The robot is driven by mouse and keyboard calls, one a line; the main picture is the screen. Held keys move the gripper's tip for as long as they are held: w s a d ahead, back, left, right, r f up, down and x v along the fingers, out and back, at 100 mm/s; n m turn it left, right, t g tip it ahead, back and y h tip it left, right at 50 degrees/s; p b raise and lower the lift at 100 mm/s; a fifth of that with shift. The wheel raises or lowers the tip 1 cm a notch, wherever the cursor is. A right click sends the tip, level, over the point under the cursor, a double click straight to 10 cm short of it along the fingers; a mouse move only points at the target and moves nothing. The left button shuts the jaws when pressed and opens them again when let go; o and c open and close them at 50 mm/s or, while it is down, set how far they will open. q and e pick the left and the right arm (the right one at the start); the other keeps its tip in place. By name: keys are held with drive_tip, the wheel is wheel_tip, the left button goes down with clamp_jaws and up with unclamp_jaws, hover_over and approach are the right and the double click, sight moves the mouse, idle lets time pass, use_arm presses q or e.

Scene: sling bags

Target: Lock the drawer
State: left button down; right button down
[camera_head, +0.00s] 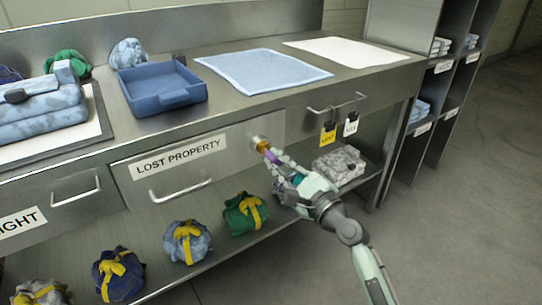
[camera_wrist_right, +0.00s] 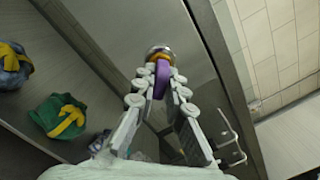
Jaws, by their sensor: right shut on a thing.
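The steel drawer marked LOST PROPERTY (camera_head: 178,160) appears closed under the worktop. Its bar handle (camera_head: 180,191) is below the label. A round metal lock (camera_head: 257,140) sits on the panel to the right of the label; it also shows in the wrist view (camera_wrist_right: 158,50). My right gripper (camera_head: 274,159) is shut on a purple key (camera_wrist_right: 162,79), and its fingers (camera_wrist_right: 161,88) lie on both sides of it. The key's orange-yellow end points at the lock and seems to touch it. I cannot tell how deep it is in. My left gripper is not in view.
A blue tray (camera_head: 160,100) and a light blue cloth (camera_head: 262,72) lie on the worktop. Yellow and white tags (camera_head: 327,136) hang from a rail right of the lock. Several tied bags, including a green one (camera_head: 243,214), sit on the lower shelf. The floor at right is clear.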

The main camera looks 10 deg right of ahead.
drive_tip(key=n, duration=0.2)
drive_tip(key=shift+n, duration=0.4)
drive_tip(key=shift+a, duration=0.1)
drive_tip(key=shift+f+n, duration=0.1)
drive_tip(key=shift+n, duration=0.6)
drive_tip(key=n, duration=0.4)
drive_tip(key=shift+n, duration=0.4)
drive_tip(key=c, duration=1.5)
unclamp_jaws()
drive_tip(key=o, duration=0.6)
drive_tip(key=shift+o, duration=0.2)
